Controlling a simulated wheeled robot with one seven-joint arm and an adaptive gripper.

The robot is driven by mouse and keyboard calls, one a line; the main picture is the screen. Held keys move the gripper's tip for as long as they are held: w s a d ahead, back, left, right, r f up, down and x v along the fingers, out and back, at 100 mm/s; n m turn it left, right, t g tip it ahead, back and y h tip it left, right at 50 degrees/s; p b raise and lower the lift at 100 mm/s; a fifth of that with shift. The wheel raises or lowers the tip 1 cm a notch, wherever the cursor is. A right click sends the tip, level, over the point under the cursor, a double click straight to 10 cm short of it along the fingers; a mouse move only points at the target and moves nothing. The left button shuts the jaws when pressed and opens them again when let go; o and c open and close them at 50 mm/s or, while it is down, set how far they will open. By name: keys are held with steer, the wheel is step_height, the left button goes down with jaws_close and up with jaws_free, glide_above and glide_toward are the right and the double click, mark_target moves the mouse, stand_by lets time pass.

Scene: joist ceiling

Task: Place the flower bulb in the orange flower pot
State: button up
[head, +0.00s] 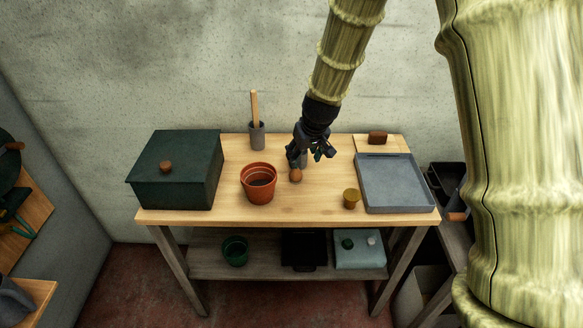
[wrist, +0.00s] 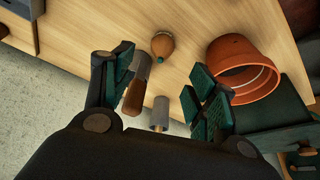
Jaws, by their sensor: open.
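The flower bulb (head: 295,175) is a small brown, rounded thing on the wooden table, just below my gripper (head: 310,153) in the head view. In the wrist view the bulb (wrist: 162,46) lies beyond the fingertips, near the middle top, apart from both. My gripper (wrist: 158,72) is open and empty, its fingers spread on either side. The orange flower pot (head: 258,185) stands upright on the table to the left of the bulb. In the wrist view the pot (wrist: 243,70) is at the right, close to the right finger.
A dark green lidded box (head: 176,180) stands left of the pot. A grey cup with a wooden handle (head: 257,135) stands behind. The table front (head: 285,212) is clear.

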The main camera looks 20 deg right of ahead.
steer(key=p, duration=0.1)
glide_above(297, 170)
steer(key=s, duration=0.1)
steer(key=f, duration=0.3)
steer(key=shift+s+d+f, duration=0.1)
steer(key=shift+d+f, duration=0.1)
steer(key=shift+f, duration=0.35)
steer(key=shift+p+x, duration=0.75)
steer(key=shift+x, duration=0.5)
steer(key=shift+p+x, duration=0.35)
steer(key=shift+x, duration=1.05)
steer(key=shift+a+r, duration=0.1)
steer(key=shift+a, duration=0.05)
steer(key=c, duration=1.1)
